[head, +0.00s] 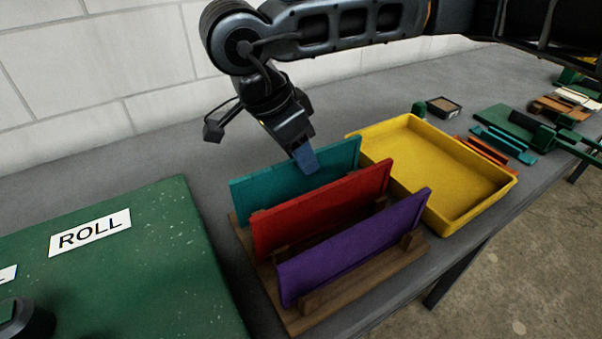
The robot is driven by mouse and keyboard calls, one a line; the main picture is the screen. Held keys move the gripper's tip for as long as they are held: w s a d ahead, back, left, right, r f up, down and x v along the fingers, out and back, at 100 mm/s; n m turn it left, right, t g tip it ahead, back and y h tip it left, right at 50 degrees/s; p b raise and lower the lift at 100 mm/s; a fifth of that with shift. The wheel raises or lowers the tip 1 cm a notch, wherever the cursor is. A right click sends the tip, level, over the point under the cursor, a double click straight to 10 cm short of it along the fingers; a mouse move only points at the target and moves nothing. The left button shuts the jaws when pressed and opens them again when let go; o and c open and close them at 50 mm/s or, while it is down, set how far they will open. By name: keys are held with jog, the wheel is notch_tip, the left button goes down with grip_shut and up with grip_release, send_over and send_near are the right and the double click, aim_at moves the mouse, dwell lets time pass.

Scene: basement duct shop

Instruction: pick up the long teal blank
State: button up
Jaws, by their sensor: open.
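The long teal blank (262,190) stands on edge in a wooden rack (345,300), at the back of a row of three. My gripper (305,160) points down at the top edge of the teal blank, right of its middle. One blue fingertip shows and overlaps the blank's near face in the head view. The other finger is hidden, so I cannot tell whether the jaws straddle the edge or touch it. The gripper is open and holds nothing that I can see.
A red blank (320,208) and a purple blank (355,245) stand in front of the teal one. A yellow tray (440,165) sits close right. A green ROLL board (130,255) lies left. Small teal and orange pieces (500,145) lie further right.

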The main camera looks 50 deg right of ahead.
jog(key=shift+x, duration=0.8)
grip_shut()
